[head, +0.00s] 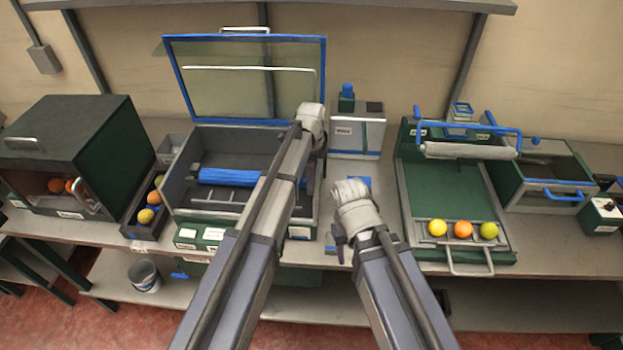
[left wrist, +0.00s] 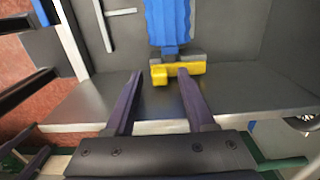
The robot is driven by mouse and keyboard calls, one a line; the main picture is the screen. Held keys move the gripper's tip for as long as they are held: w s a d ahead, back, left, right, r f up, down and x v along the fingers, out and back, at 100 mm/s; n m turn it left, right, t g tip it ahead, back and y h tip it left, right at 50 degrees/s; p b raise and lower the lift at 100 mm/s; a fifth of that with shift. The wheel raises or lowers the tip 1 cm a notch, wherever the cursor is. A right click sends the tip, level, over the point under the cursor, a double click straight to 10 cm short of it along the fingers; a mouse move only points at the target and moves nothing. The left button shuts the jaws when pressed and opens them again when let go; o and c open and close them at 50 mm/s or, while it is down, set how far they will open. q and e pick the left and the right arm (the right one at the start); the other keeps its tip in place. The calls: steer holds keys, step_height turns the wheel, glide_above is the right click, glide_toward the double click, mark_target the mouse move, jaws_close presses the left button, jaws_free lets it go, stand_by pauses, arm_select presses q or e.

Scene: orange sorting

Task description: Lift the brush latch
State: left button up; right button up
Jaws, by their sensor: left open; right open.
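The blue brush (head: 228,177) lies in the open box (head: 180,170), whose lid (head: 243,80) stands up behind it. In the left wrist view the brush (left wrist: 168,22) ends at a yellow latch (left wrist: 178,70) with a grey block beside it. My left gripper (left wrist: 160,78) is open, its fingertips just short of the latch, one either side of its left part; contact is not visible. In the head view my left arm covers the latch, and my left gripper (head: 311,175) is over the box's right side. My right gripper (head: 339,240) is open and empty before the bench.
A green cabinet (head: 75,135) with oranges stands at left, beside a narrow tray (head: 146,230) of fruit. At right a green tray (head: 447,190) holds three fruits below a white roller (head: 470,151). A white-and-green container (head: 357,133) stands behind my arms.

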arm_select(q)
jaws_close()
stand_by(0.4)
stand_by(1.0)
